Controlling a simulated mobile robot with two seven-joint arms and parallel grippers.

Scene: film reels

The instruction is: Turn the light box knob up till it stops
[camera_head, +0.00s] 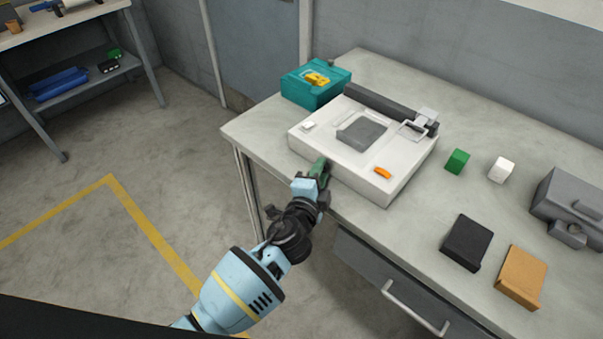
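The light box (405,180) is a white box with a grey panel (361,133) on top, standing near the table's front edge. A small orange piece (382,172) sits on its top near the front right, and a small white piece (308,126) at its left. My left gripper (320,170) reaches the front face of the light box, left of its middle. A dark green part shows at its tip. The knob is not clearly seen; the gripper may hide it. I cannot tell whether the fingers are open or touching anything. My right gripper is not in view.
A teal box (302,91) with a yellow item stands left of the light box. Green (457,161) and white (501,169) blocks, black (466,243) and orange-brown (521,277) pieces and a grey case (570,203) lie right. A drawer handle (415,308) juts out below.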

